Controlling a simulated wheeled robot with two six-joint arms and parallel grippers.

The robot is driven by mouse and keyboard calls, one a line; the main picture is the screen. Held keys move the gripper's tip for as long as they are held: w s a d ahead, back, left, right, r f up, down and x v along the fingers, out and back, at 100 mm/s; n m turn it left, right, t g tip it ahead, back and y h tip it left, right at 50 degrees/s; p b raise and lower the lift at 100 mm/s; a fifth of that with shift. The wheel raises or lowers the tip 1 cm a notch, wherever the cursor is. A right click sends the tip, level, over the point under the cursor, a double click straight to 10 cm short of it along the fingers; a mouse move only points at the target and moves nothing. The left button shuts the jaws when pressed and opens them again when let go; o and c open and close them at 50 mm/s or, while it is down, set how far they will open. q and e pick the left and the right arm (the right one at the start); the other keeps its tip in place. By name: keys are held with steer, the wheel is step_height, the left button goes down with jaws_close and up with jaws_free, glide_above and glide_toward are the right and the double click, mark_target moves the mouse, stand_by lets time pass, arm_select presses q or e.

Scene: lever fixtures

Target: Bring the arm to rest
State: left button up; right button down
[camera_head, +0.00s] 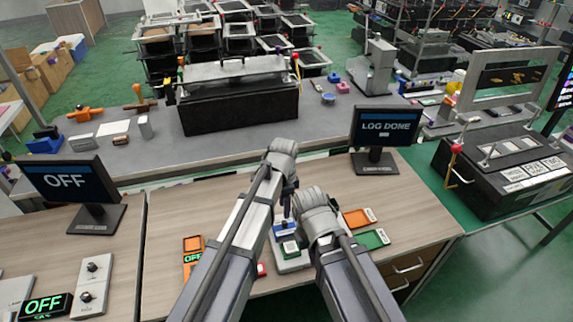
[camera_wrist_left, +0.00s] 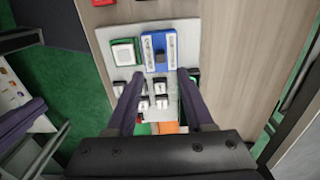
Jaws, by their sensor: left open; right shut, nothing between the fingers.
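My left arm reaches up the middle of the head view, and its gripper (camera_head: 287,205) points down over a light grey control panel (camera_head: 292,265). In the left wrist view this gripper (camera_wrist_left: 160,75) is open, its two dark fingers apart above the panel (camera_wrist_left: 105,38). A blue block (camera_wrist_left: 160,45), a green-framed button (camera_wrist_left: 124,52) and several white switches (camera_wrist_left: 160,88) are on the panel. Nothing is held between the fingers. My right gripper (camera_head: 310,214) is lower, close beside the left one; it is shut and empty, its fingers mostly hidden by its wrist.
A monitor reading LOG DONE (camera_head: 385,127) stands behind the panel, and another reading OFF (camera_head: 66,181) stands left. Orange (camera_head: 358,218) and green (camera_head: 372,240) plates lie right of my arms. The wooden desk (camera_head: 415,210) is clear at right. A black box fixture (camera_head: 240,100) stands behind.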

arm_select(q)
steer(key=s+a+n, duration=1.2)
steer(key=a+n, duration=0.2)
steer(key=n, duration=0.1)
steer(key=s+d+m+y, duration=0.1)
steer(key=s+d+m, duration=0.3)
steer(key=d, duration=0.6)
steer(key=shift+s+d, duration=0.25)
steer(key=shift+s, duration=0.55)
